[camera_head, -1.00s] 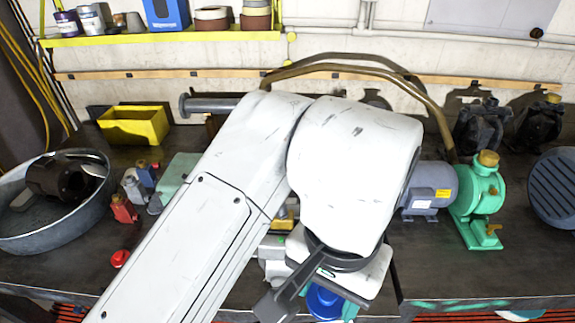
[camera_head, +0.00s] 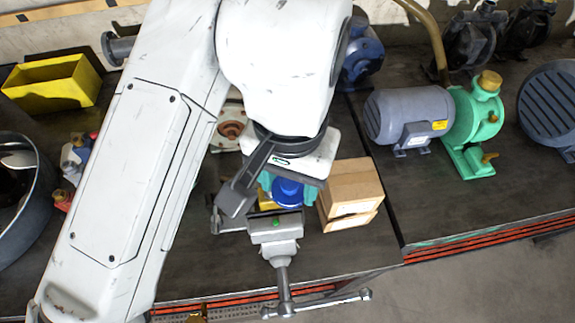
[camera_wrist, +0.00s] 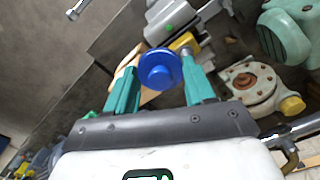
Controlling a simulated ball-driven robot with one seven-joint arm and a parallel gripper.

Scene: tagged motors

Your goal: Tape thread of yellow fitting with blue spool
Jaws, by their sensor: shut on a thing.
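My gripper (camera_wrist: 160,76) is shut on the blue spool (camera_wrist: 159,69), which sits between its teal fingers. The spool also shows under my wrist in the head view (camera_head: 287,192). The yellow fitting (camera_wrist: 181,41) is at the grey vise (camera_wrist: 170,20), with a greyish threaded end pointing toward my right finger. In the head view the fitting (camera_head: 267,200) is partly hidden by my wrist, just above the vise (camera_head: 275,230). The spool is close beside the fitting; I cannot tell whether they touch.
A cardboard box (camera_head: 352,190) stands right of the spool. A flanged pale part (camera_head: 231,128) lies behind my wrist. A grey motor with a green pump (camera_head: 473,130) stands farther right. A yellow bin (camera_head: 55,82) is at left. The bench front edge is near the vise.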

